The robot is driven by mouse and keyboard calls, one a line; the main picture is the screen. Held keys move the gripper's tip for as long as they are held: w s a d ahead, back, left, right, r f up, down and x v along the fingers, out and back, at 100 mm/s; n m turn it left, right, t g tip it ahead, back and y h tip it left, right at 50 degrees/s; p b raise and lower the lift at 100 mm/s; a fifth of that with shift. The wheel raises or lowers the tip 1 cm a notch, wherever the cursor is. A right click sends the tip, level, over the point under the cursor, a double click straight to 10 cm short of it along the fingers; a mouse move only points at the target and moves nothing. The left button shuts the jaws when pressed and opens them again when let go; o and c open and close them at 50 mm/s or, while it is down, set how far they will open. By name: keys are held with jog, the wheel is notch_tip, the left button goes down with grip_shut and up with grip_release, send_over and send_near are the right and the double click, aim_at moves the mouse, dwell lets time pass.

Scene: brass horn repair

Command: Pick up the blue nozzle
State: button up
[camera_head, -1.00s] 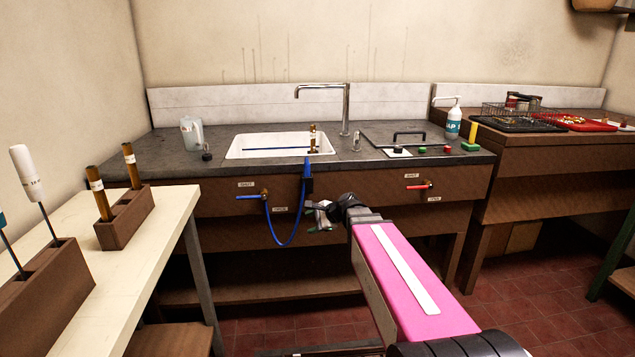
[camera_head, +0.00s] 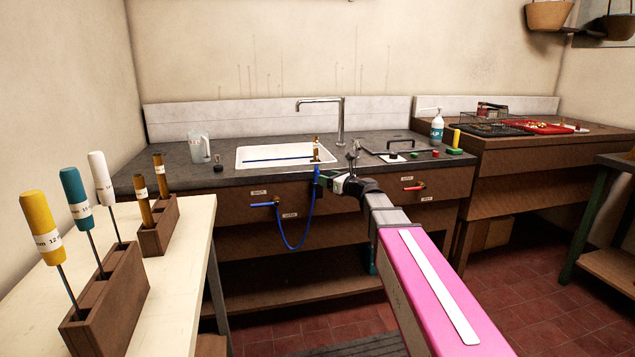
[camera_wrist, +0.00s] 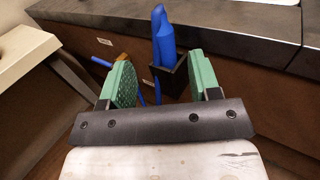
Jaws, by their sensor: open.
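The blue nozzle (camera_wrist: 163,40) stands upright in a small dark holder (camera_wrist: 172,82) on the counter's front in the wrist view. In the head view the nozzle (camera_head: 317,174) shows small at the counter edge, just left of my gripper (camera_head: 328,182). My gripper (camera_wrist: 160,65) is open, with green pads on both fingers. In the wrist view the nozzle appears beyond and between the fingers, nearer the right one. No contact is visible, and the exact gap is hard to judge. A blue hose (camera_head: 284,244) hangs below the nozzle in a loop.
The white sink (camera_head: 245,163) lies behind the nozzle, with a brass fitting (camera_head: 316,148) at its front rim. A blue-handled valve (camera_head: 264,204) is on the cabinet front. A pale table (camera_head: 188,245) with tool blocks stands at the left. Red-tiled floor (camera_head: 320,335) shows below.

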aim_at(318, 173)
jog(key=x, duration=0.6)
jog(key=shift+w+d+r, duration=0.2)
jog(key=shift+r, duration=0.05)
jog(key=c, duration=1)
